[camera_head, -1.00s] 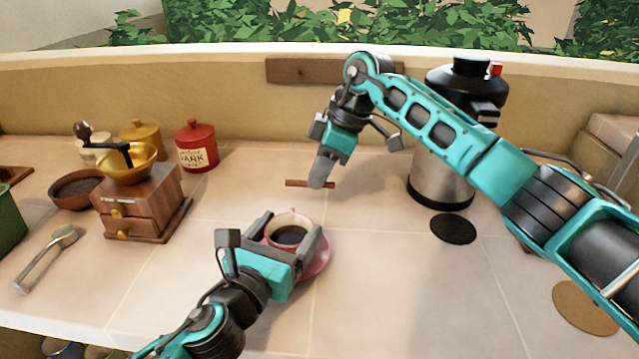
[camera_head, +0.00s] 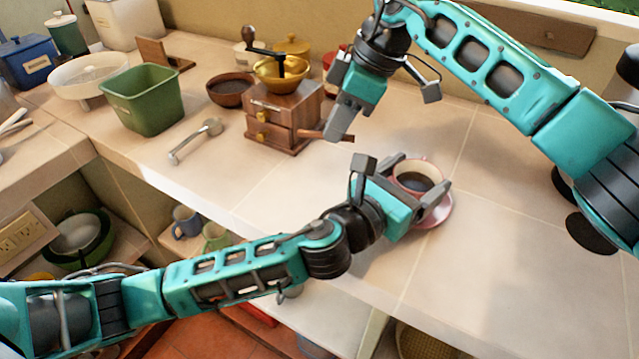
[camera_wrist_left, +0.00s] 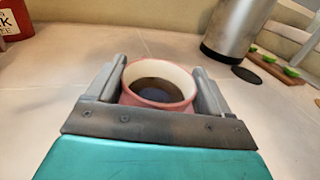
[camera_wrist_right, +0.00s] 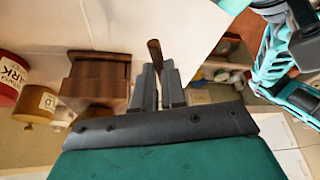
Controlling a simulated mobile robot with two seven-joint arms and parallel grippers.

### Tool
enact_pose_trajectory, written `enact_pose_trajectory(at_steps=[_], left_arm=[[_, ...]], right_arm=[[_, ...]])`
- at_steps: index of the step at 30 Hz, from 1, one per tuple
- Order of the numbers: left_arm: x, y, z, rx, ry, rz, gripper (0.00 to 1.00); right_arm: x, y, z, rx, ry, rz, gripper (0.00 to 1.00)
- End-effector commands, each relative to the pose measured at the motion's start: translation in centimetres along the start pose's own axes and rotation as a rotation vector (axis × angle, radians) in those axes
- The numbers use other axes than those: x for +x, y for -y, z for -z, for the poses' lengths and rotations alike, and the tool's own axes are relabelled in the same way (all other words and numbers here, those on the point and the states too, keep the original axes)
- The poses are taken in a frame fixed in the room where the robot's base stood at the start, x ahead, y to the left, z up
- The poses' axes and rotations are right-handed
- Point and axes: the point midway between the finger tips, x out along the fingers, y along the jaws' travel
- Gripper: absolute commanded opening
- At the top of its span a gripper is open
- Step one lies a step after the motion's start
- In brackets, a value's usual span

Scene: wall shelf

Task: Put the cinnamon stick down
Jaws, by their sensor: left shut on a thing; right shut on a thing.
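The brown cinnamon stick (camera_head: 311,134) is held by my right gripper (camera_head: 336,133), just in front of the wooden coffee grinder (camera_head: 284,105) in the head view. In the right wrist view the stick (camera_wrist_right: 155,52) pokes out between the shut fingers. I cannot tell whether it touches the counter. My left gripper (camera_head: 412,183) is shut on the pink cup (camera_head: 432,168) of dark coffee, with one finger on each side. The cup (camera_wrist_left: 160,90) is upright between the fingers in the left wrist view. A pink saucer (camera_head: 440,212) is partly visible below the cup.
A silver scoop (camera_head: 196,141) lies left of the grinder, near a green bin (camera_head: 145,100) and a brown bowl (camera_head: 230,91). A steel pot (camera_wrist_left: 234,28) stands behind the cup. The counter's front right is clear.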

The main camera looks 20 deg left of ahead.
Motion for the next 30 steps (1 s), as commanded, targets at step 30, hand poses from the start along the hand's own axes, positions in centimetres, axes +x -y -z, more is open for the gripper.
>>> enact_pose_trajectory(at_steps=[30], left_arm=[[0.0,0.0,0.0,0.0,-0.001,0.0,0.41]], right_arm=[[9.7,0.5,-2.8,-0.022,0.002,0.007,0.0]])
